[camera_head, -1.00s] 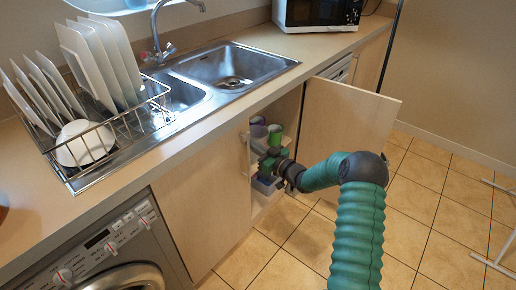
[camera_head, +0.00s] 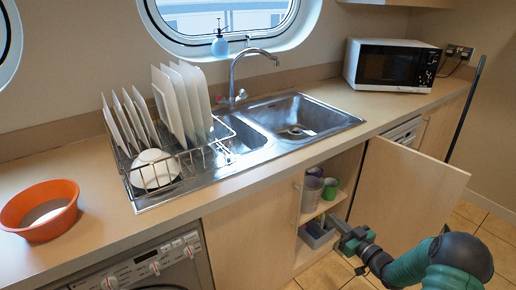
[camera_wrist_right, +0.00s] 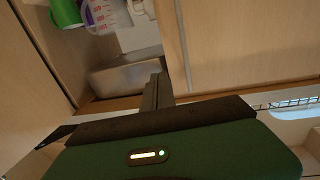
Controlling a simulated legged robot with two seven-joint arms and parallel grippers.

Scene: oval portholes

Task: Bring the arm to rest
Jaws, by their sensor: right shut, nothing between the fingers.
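My right arm (camera_head: 420,262) comes in from the lower right in the head view. My right gripper (camera_head: 336,222) is shut and empty, beside the open cupboard under the sink. In the right wrist view, the shut gripper (camera_wrist_right: 157,92) points toward the cupboard's shelves. My left gripper is not in the head view.
The open cupboard door (camera_head: 405,190) stands beside my right arm. Inside the cupboard are a green cup (camera_head: 330,189), a grey bin (camera_head: 317,236) and other containers. Above are the sink (camera_head: 300,118), dish rack (camera_head: 165,165), orange bowl (camera_head: 42,210) and microwave (camera_head: 392,65).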

